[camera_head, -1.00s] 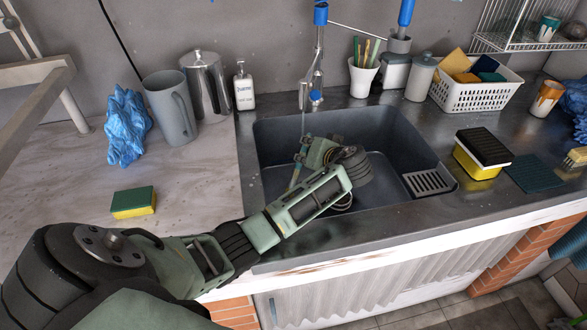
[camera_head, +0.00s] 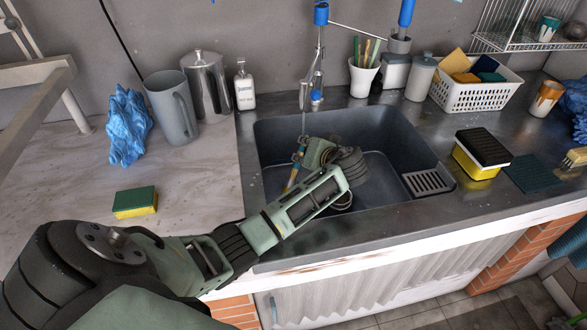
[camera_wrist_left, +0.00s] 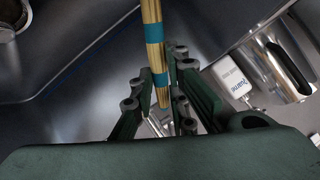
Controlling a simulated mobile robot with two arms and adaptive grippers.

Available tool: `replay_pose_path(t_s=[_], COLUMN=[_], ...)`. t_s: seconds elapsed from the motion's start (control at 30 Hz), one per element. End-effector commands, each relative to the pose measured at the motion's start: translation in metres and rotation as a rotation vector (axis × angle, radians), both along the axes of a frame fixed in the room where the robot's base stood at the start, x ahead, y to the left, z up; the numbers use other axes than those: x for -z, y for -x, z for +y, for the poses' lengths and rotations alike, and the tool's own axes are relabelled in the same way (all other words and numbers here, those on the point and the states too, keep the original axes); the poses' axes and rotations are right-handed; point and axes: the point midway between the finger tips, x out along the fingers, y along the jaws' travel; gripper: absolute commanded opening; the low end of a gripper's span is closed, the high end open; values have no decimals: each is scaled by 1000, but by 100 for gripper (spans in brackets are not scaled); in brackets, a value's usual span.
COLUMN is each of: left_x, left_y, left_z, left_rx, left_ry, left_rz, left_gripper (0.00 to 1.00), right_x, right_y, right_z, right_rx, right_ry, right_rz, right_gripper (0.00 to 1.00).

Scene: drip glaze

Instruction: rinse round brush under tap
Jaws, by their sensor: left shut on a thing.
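My left gripper (camera_head: 301,156) is inside the sink (camera_head: 385,150), below the tap (camera_head: 318,60). It is shut on the round brush (camera_head: 292,180), which shows as a thin stick with blue and tan parts beside the fingers. In the left wrist view the brush (camera_wrist_left: 153,40) is a wooden stick with teal bands, between the fingers of the gripper (camera_wrist_left: 163,75). A thin line, apparently water, runs from the spout towards the gripper. I cannot see the bristles clearly. My right gripper is not in view.
A soap bottle (camera_head: 244,88), a grey jug (camera_head: 172,108) and a steel canister (camera_head: 207,84) stand left of the tap. A yellow-green sponge (camera_head: 135,202) lies on the left counter. A white basket (camera_head: 478,94) and a sponge block (camera_head: 478,160) are right of the sink.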

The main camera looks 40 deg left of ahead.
Motion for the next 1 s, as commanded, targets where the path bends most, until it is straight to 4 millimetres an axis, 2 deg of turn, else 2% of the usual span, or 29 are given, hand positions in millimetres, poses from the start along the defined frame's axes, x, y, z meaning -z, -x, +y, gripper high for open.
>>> replay_pose_path(t_s=[0.43, 1.0], left_x=[-1, -2], left_y=[-2, 36], left_z=[-7, -33], left_rx=[1, 1], left_ry=[0, 1], left_rz=[1, 2], left_gripper=[0, 0], right_x=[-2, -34], right_y=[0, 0], right_z=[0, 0], right_rx=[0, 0], right_ry=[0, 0], right_rz=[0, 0], right_gripper=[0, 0])
